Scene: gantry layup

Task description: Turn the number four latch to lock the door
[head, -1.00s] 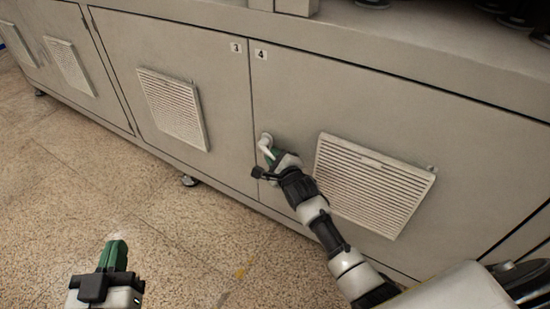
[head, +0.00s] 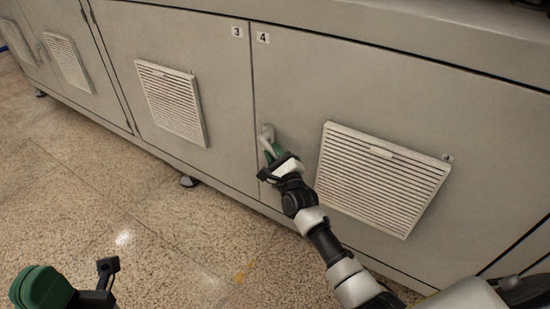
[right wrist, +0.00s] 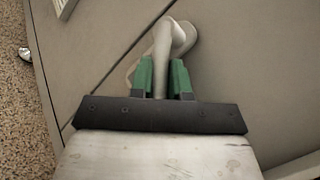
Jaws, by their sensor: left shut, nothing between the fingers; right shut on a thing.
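The number four latch (head: 267,132) is a pale grey lever at the left edge of the door marked 4 (head: 300,95). In the head view its handle hangs downward, slightly to the right, largely covered by my gripper. My right gripper (head: 273,153) is shut on this handle. In the right wrist view its green fingers (right wrist: 161,80) sit on both sides of the latch handle (right wrist: 163,50), below the round pivot. My left gripper (head: 42,288), with green fingers, is shut and empty above the floor, partly cut off at the lower left.
A louvred vent (head: 383,178) is on door four, right of the latch. Door three (head: 190,60), with its own vent (head: 172,102), is on the left across a narrow seam. The speckled floor (head: 130,215) in front of the cabinet is open.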

